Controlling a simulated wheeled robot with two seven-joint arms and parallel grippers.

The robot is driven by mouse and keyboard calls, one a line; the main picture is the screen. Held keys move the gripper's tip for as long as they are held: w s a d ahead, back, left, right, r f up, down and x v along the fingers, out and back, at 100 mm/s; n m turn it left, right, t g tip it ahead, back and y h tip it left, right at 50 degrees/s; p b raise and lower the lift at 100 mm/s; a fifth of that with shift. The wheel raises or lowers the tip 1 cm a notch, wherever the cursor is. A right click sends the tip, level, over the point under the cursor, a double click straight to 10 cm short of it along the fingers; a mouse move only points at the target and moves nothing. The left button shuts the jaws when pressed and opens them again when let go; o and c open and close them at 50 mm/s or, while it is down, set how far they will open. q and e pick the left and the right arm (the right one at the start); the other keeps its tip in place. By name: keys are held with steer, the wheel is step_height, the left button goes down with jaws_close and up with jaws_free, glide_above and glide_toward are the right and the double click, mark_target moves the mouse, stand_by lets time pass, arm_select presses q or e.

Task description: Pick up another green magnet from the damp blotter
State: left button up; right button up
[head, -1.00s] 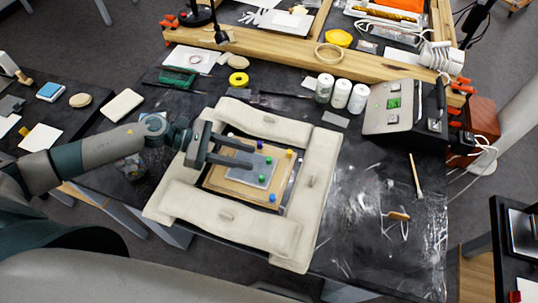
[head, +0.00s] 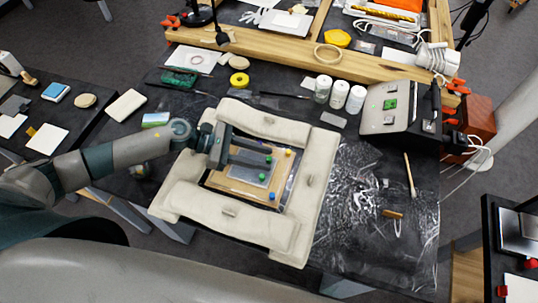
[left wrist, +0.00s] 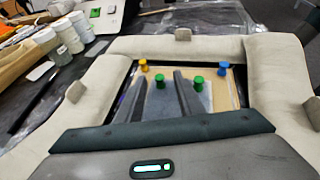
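My left gripper (head: 267,154) is open, reaching over the framed board from the left. The grey sheet (head: 238,174), which looks like the blotter, lies on a tan board (head: 222,183). One green magnet (head: 268,160) shows by the fingertips. Another green magnet (head: 262,177) is on the near side of the fingers. In the left wrist view one green magnet (left wrist: 160,81) appears between the two fingers, and another green magnet (left wrist: 198,82) is right of the right finger. Neither looks gripped. My right gripper is not in view.
Cream padded bolsters (head: 190,200) ring the board. A yellow magnet (head: 288,153) and a blue magnet (head: 272,196) stand on the board. White-capped jars (head: 339,94) and a grey device (head: 388,104) stand beyond. Clear plastic film (head: 365,190) covers the table at right.

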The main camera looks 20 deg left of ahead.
arm_select(q)
steer(key=shift+w+d+f, duration=0.1)
steer(key=shift+d+f, duration=0.05)
steer(key=shift+d, duration=0.15)
jaws_close()
stand_by(0.5)
steer(key=shift+r+b, duration=0.35)
steer(key=shift+r, duration=0.15)
step_height(320, 180, up, 3)
steer(key=shift+d+r+b, duration=0.1)
steer(key=shift+d+b, duration=0.05)
steer(key=shift+b, duration=0.55)
steer(key=s+d+r, duration=0.6)
steer(key=d, duration=0.3)
steer(key=shift+d+r, duration=0.35)
steer(key=shift+r, duration=0.05)
